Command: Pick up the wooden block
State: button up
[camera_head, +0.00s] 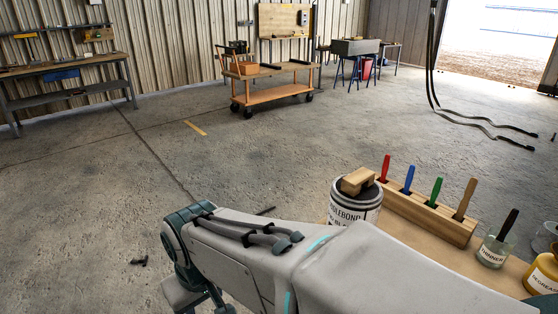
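A small light wooden block (356,181) rests on top of a paint can (352,207) at the centre right. The can is white with black lettering and a dark lid, and my arm hides its lower part. My grey arm crosses the lower middle, in front of the can, and bends down at a teal joint on its left. My gripper does not show; only arm parts are seen at the bottom edge.
A wooden rack (428,214) beside the can holds several colour-handled tools. A thinner jar (493,251) with a dark-handled tool and a yellow degreaser container (543,272) stand to the right on the wooden worktop (408,231). A wheeled cart (272,95) stands far back; the concrete floor between is mostly clear.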

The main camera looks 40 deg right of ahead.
aim_at(351, 184)
jog(key=i, duration=0.65)
jog(key=z, duration=2.5)
jog(key=i, duration=0.5)
jog(key=u, duration=0.05)
